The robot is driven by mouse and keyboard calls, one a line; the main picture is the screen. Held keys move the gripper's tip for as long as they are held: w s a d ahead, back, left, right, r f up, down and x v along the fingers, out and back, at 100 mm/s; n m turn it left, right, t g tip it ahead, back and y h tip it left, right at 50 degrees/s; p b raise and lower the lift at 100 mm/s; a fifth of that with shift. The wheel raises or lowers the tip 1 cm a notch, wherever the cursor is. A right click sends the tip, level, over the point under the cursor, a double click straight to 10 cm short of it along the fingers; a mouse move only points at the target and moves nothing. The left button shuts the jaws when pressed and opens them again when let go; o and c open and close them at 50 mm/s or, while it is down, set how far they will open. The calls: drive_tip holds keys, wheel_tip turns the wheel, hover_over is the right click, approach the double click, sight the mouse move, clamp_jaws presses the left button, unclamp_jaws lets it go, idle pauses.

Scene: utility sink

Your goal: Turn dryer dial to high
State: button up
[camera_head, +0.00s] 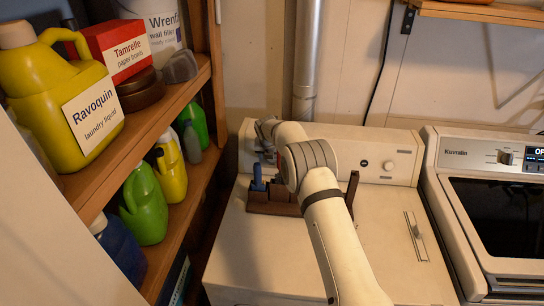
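A cream machine (382,236) stands in the middle with a raised control panel (345,155) along its back. A small pale knob (388,165) and a dark round spot (364,163) sit on the panel's right part. My arm reaches across the machine, and my gripper (266,132) is at the panel's left end. The arm hides part of the panel, and I cannot see whether the fingers touch a dial or are open. A second machine marked Kuvralin (468,150) stands at the right, with a knob (505,157) and a lit display. No label shows which machine is the dryer.
A brown wooden holder (272,203) with a blue item sits on the middle machine under my arm. Wooden shelves at the left hold a yellow laundry jug (55,95), a red box (112,48) and several bottles. A metal pipe (306,60) rises behind the panel.

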drive_tip(key=shift+r, duration=0.1)
drive_tip(key=b+v, duration=0.1)
drive_tip(key=v, duration=0.6)
drive_tip(key=shift+s+r+b, duration=0.15)
drive_tip(key=shift+r+b, duration=0.1)
drive_tip(key=shift+b, duration=0.1)
